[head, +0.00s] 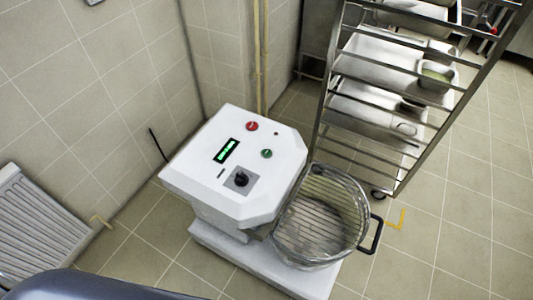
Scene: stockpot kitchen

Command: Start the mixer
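The mixer (215,195) is a white floor machine in the middle of the head view. Its sloped top panel carries a red button (252,126), a green button (267,154), a black rotary knob (241,180) and a small display (226,150) with lit green characters. A metal bowl (310,235) under a wire guard (322,205) sits on the mixer's right side, with a black handle (373,235). The inside of the bowl looks empty through the wires, though details are unclear. Neither of my grippers shows in this view.
A metal rack (345,100) on wheels with trays and containers stands behind the mixer to the right. Tiled walls close off the left and back. Tiled floor (450,230) is open at the right, with a yellow corner mark (402,220).

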